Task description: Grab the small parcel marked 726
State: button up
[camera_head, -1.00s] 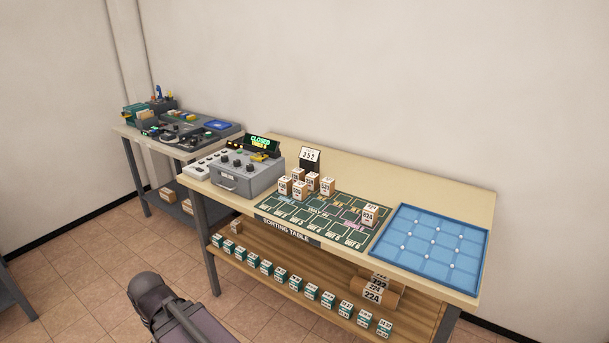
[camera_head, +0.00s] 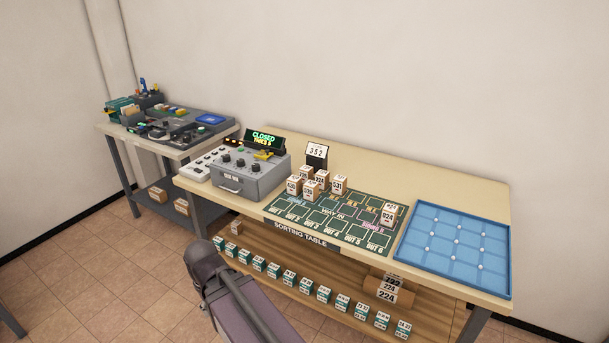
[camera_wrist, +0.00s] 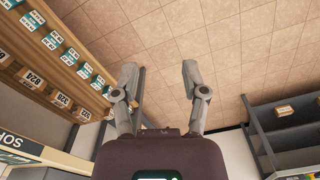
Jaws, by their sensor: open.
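Several small cardboard parcels with white number labels (camera_head: 311,189) stand in a cluster at the back left of the green sorting mat (camera_head: 350,222) in the head view. Another parcel, seemingly marked 824 (camera_head: 388,214), stands apart at the mat's right. The labels are too small for me to tell which parcel is 726. My gripper (camera_wrist: 159,68) is open and empty in the wrist view, its fingers spread above the tiled floor. It is away from the parcels on the table.
The sorting table (camera_head: 455,190) bears a grey control box (camera_head: 250,178) and a blue tray (camera_head: 455,247). Green-labelled boxes (camera_head: 307,286) line its lower shelf, with larger parcels (camera_head: 387,287) at right. A second bench (camera_head: 170,150) stands at left. Floor (camera_head: 110,270) in front is clear.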

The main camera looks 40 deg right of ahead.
jog(key=shift+d, duration=0.4)
jog(key=o, duration=0.4)
jog(key=shift+d, duration=0.15)
jog(key=shift+o, duration=1)
jog(key=shift+w+d, duration=0.25)
jog(key=shift+w, duration=0.05)
jog(key=w+d+r+m+t+h, duration=0.1)
jog(key=w+d+r+m+h, duration=0.3)
jog(key=w+d, duration=0.4)
jog(key=w+d+r+m+t+h+p, duration=0.1)
jog(key=w+d+r+m+h, duration=0.3)
jog(key=d, duration=1.5)
jog(key=w+d+r+m+t+h, duration=0.2)
jog(key=w+d+r+m+h, duration=0.2)
jog(key=w+d, duration=0.8)
jog(key=shift+w+d+r+m+t+h+p, duration=0.35)
jog(key=shift+d+r+m, duration=0.3)
jog(key=shift+m, duration=0.25)
jog(key=shift+f, duration=0.1)
